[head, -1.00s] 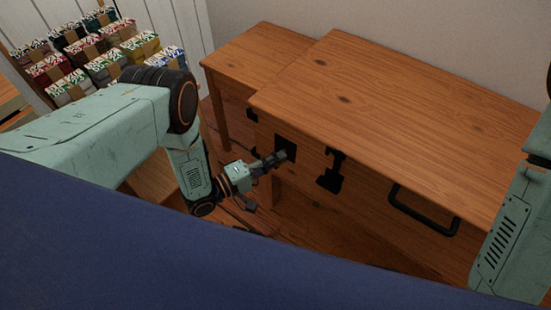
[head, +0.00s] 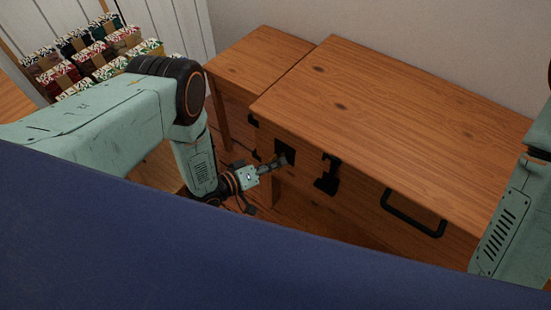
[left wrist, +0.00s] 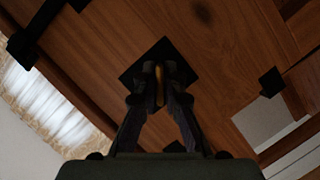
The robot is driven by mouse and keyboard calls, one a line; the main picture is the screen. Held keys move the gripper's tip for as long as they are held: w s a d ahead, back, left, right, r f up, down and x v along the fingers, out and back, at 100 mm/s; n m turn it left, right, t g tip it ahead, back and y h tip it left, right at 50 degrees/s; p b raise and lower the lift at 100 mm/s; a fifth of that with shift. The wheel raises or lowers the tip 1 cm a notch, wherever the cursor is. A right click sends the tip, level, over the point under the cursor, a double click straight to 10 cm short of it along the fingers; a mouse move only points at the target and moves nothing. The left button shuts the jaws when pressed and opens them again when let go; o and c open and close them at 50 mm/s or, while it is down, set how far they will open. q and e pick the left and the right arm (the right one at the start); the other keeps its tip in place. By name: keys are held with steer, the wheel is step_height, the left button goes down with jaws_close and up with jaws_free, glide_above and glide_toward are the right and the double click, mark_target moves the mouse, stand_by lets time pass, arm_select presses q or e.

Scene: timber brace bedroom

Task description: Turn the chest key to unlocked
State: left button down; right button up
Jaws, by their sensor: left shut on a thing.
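The wooden chest (head: 400,115) stands right of centre in the head view, its lid down. A dark square lock plate (head: 286,147) is on its front, near the left end; it also shows in the left wrist view (left wrist: 143,72). The chest key (left wrist: 159,84), a narrow brass-coloured piece, stands at the plate's middle. My left gripper (head: 281,160) is at the plate. In the left wrist view its fingers (left wrist: 160,94) are shut on the key from both sides. The key's tip is hidden. My right gripper is not in view; only part of my right arm shows.
A black latch (head: 328,174) and a black handle (head: 413,213) are on the chest front, right of the lock plate. A wooden table (head: 252,55) stands left of the chest. Several patterned bundles (head: 95,48) sit at the back left. A blue surface (head: 220,260) fills the near foreground.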

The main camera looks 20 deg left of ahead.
arm_select(q)
steer(key=m+y+p, duration=0.2)
steer(key=m, duration=0.2)
steer(key=shift+r+y+p, duration=0.1)
steer(key=shift+y+p, duration=0.25)
steer(key=shift+y, duration=0.05)
steer(key=shift+m+t+y+p, duration=0.4)
steer(key=shift+m+y+p, duration=0.25)
steer(key=shift+m+y, duration=0.55)
steer(key=shift+m, duration=0.3)
steer(key=c, duration=1.5)
jaws_free()
steer(key=v, duration=1.2)
steer(key=shift+a, duration=0.15)
